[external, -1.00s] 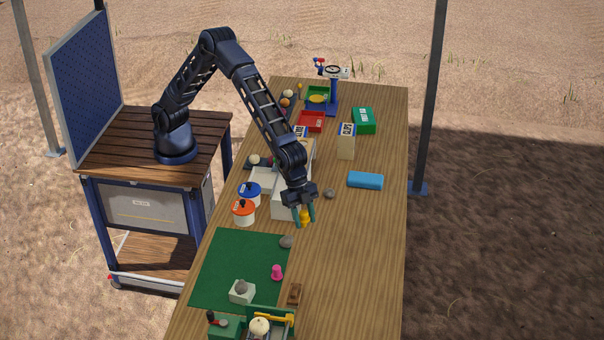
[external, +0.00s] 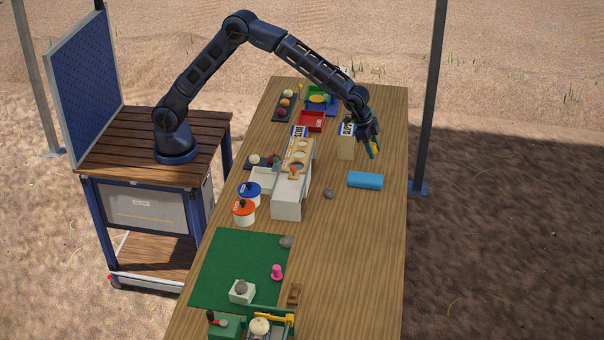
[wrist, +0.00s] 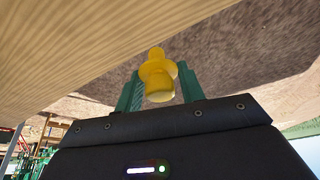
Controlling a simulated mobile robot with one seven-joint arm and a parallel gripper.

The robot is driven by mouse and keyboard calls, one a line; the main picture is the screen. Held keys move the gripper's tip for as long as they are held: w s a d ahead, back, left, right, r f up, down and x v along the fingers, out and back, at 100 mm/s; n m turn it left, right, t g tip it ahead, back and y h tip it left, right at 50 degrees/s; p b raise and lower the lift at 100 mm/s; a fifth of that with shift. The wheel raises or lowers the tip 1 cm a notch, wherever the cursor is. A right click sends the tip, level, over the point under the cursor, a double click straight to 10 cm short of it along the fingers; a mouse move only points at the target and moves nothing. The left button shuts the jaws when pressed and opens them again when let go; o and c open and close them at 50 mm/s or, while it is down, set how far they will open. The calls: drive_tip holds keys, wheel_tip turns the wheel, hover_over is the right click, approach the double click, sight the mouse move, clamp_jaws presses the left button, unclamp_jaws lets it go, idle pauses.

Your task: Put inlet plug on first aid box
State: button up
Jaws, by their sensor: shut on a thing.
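The inlet plug is a yellow stepped piece; it shows upright between the green fingers in the wrist view (wrist: 157,72) and as a small yellow spot in the external view (external: 373,149). My gripper (external: 371,151) is shut on it, with the arm stretched toward the right side of the table. In the wrist view, my gripper (wrist: 160,88) has one finger on each side of the plug. The first aid box, probably the green box with a white label seen earlier at the back right, is now hidden behind my wrist and gripper.
A white machine with a wooden top (external: 287,196) stands mid-table. A red tray (external: 311,121) is farther back. The front right of the table is clear.

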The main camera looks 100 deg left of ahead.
drive_tip(key=w+a+r+n+y, duration=0.15)
drive_tip(key=a+n, duration=0.25)
drive_tip(key=a, duration=2.3)
drive_tip(key=s+a+n+y, duration=0.15)
drive_tip(key=s+a, duration=0.25)
drive_tip(key=a, duration=1)
drive_tip(key=s+a+n, duration=0.3)
drive_tip(key=a, duration=1.1)
drive_tip(key=shift+m, duration=0.25)
drive_tip(key=f, duration=1.8)
drive_tip(key=shift+s+d+f, duration=0.1)
drive_tip(key=shift+d+f, duration=0.1)
drive_tip(key=shift+f, duration=0.2)
drive_tip(key=shift+f, duration=0.1)
drive_tip(key=o, duration=0.9)
drive_tip(key=shift+o, duration=0.2)
drive_tip(key=v, duration=1.2)
drive_tip(key=shift+d, duration=0.15)
